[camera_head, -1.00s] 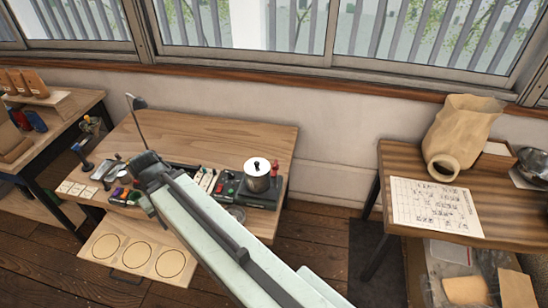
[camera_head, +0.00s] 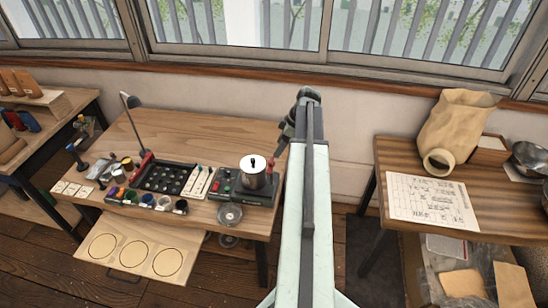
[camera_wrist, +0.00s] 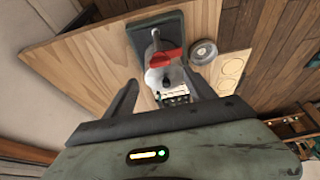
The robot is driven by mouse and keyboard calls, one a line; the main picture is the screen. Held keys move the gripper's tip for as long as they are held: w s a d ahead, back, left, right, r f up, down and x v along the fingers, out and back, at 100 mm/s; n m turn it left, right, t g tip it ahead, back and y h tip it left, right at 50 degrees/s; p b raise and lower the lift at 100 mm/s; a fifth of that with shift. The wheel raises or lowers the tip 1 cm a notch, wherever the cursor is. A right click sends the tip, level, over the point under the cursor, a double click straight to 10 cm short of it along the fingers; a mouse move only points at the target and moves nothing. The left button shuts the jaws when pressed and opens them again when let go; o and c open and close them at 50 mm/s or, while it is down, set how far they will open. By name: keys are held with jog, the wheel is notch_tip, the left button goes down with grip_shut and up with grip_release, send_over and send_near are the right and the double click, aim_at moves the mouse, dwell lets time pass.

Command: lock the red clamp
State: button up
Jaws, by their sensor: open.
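The red clamp (camera_wrist: 165,58) shows in the wrist view as a red lever lying across the front of a grey-white metal canister (camera_wrist: 158,77). In the head view only a small red part (camera_head: 270,165) shows at the right side of the canister (camera_head: 253,172), which stands on a dark base (camera_head: 229,189). I cannot tell the lever's lock state. My gripper (camera_wrist: 160,80) is open and empty in the wrist view, its fingers apart with the canister seen between them. In the head view my gripper (camera_head: 284,145) is by the table's right edge, beside the canister.
A dark tray (camera_head: 163,192) and several small jars sit left of the canister. A desk lamp (camera_head: 132,101) stands behind them. A round metal dish (camera_head: 230,214) is in front of the base. The table's back (camera_head: 200,135) is clear. Another table (camera_head: 395,155) stands right.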

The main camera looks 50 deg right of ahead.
aim_at(271, 159)
jog(key=b+x, duration=0.6)
jog(key=x, duration=0.1)
jog(key=shift+s+f+b, duration=0.1)
jog(key=shift+f+b, duration=0.1)
jog(key=shift+b, duration=0.2)
jog(key=shift+w+a+f+b, duration=0.1)
jog(key=shift+w+f+b, duration=0.1)
jog(key=shift+f+b, duration=0.15)
jog(key=shift+r, duration=0.1)
